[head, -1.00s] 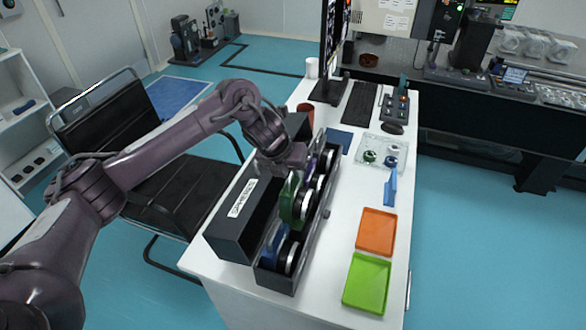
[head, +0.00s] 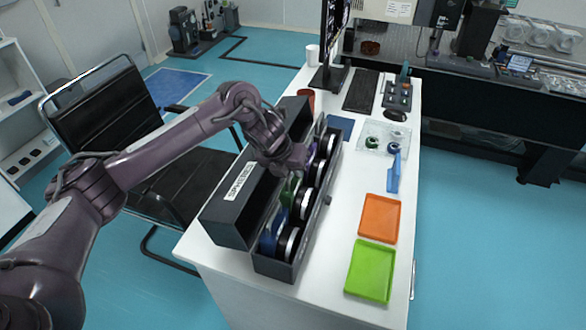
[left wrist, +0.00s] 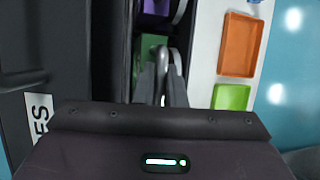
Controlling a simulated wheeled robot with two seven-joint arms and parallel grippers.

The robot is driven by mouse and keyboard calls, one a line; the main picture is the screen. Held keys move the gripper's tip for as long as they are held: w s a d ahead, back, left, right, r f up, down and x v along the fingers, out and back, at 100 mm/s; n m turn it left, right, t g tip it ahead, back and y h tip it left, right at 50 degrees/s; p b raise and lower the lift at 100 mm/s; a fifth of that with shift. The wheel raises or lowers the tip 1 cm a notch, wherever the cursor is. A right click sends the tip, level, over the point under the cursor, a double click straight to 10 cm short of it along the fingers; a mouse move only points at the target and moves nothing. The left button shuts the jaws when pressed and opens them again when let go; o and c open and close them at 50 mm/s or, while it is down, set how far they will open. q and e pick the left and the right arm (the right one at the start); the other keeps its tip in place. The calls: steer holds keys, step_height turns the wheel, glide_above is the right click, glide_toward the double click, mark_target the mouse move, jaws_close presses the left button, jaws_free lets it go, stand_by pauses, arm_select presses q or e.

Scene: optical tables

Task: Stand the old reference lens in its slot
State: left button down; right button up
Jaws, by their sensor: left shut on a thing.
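The long dark lens box (head: 270,268) stands on the white table with its lid open and several round lenses upright in it. My left gripper (head: 297,168) reaches down over the middle of the box. It is shut on a lens with a green holder (head: 287,191), which sits low between the box walls. The left wrist view shows the fingers (left wrist: 164,78) at the green holder (left wrist: 152,46). Whether the lens touches the slot bottom is hidden. A blue-backed lens (head: 287,244) stands nearer, and a purple-backed lens (head: 317,171) farther back. My right gripper is not in view.
The labelled lid (head: 233,213) stands along the box's left side. An orange tray (head: 380,218) and a green tray (head: 370,270) lie to the right. A clear tray (head: 385,138), a blue tool (head: 394,172) and a keyboard (head: 360,92) lie farther back.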

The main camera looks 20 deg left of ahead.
arm_select(q)
steer(key=shift+f, duration=0.35)
stand_by(0.6)
steer(key=c, duration=0.6)
jaws_free()
steer(key=shift+r, duration=0.15)
steer(key=shift+r+p, duration=3.3)
steer(key=shift+r, duration=1.1)
